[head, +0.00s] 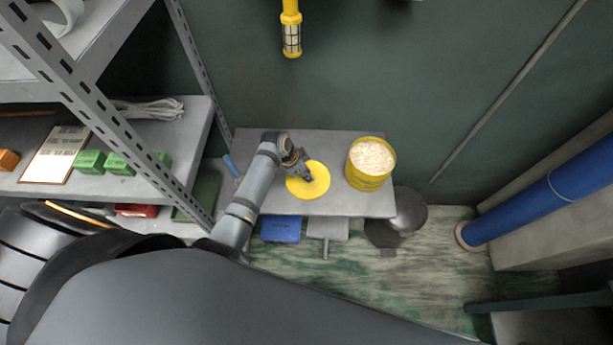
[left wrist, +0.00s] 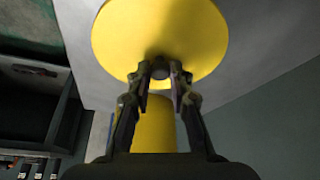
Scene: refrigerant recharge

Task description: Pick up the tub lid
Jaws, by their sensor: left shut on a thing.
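The tub lid (head: 308,181) is a flat yellow disc over the grey table, left of the tub. My left gripper (head: 307,177) is over the lid's middle and shut on it. In the left wrist view the lid (left wrist: 160,30) fills the top, and my left gripper's fingers (left wrist: 161,80) close around a small dark knob at its centre. I cannot tell whether the lid touches the table. The yellow tub (head: 369,180) stands uncovered at the table's right, full of pale material. It also shows behind the fingers in the left wrist view (left wrist: 154,130). My right gripper is not in view.
The grey table (head: 270,203) has bare room at its back and front. A metal shelf unit (head: 197,130) with green boxes (head: 90,162) stands at the left. A yellow lamp (head: 291,35) hangs above the table. A blue pipe (head: 545,190) runs at the right.

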